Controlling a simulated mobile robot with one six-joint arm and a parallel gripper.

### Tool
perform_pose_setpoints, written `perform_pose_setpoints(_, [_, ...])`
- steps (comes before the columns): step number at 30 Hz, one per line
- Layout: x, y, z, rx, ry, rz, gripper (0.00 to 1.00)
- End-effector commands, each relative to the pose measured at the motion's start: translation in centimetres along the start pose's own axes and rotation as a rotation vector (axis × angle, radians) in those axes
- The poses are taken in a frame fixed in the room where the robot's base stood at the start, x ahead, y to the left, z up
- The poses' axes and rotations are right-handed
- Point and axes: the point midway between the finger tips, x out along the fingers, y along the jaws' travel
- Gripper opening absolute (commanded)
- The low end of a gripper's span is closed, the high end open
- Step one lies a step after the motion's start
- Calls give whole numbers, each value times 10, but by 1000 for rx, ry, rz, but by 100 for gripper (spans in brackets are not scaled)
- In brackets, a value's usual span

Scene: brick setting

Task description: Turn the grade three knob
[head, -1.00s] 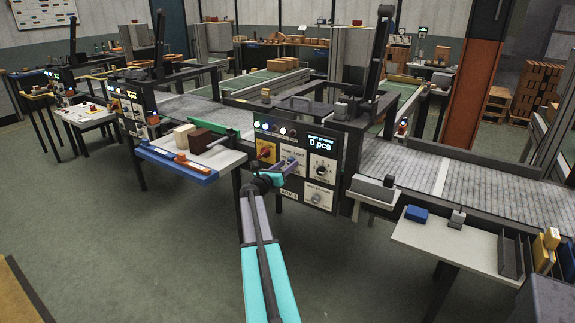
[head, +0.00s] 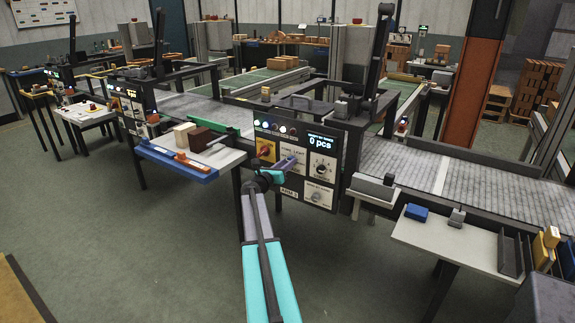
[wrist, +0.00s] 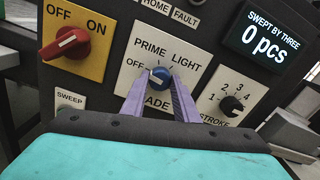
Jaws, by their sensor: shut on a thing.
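The knob (wrist: 160,77) is blue with a white mark. It sits on a pale plate (wrist: 143,48) labelled OFF, PRIME and LIGHT, with a partly covered word ending in "ADE" below. In the wrist view its white mark lies on its left side, towards OFF. My gripper (wrist: 160,84) is shut on the knob, one purple finger on each side. In the head view my gripper (head: 287,164) reaches the front of the dark control panel (head: 262,130). The knob is hard to make out there.
A red switch on a yellow plate (wrist: 67,42) is left of the knob. A black STROKE dial (wrist: 231,105) is to its right, below a display (wrist: 270,40) reading 0 pcs. A side shelf with blocks (head: 206,158) stands left of the panel. The floor in front is clear.

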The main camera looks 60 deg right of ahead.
Motion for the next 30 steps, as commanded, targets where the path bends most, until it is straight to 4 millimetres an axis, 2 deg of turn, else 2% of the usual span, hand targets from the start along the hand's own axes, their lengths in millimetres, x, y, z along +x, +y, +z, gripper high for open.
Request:
perform_pose_setpoints(11, [0, 1, -4, 125, -1, 0, 5])
perform_pose_setpoints(30, [2, -1, -5, 572, -2, -3, 5])
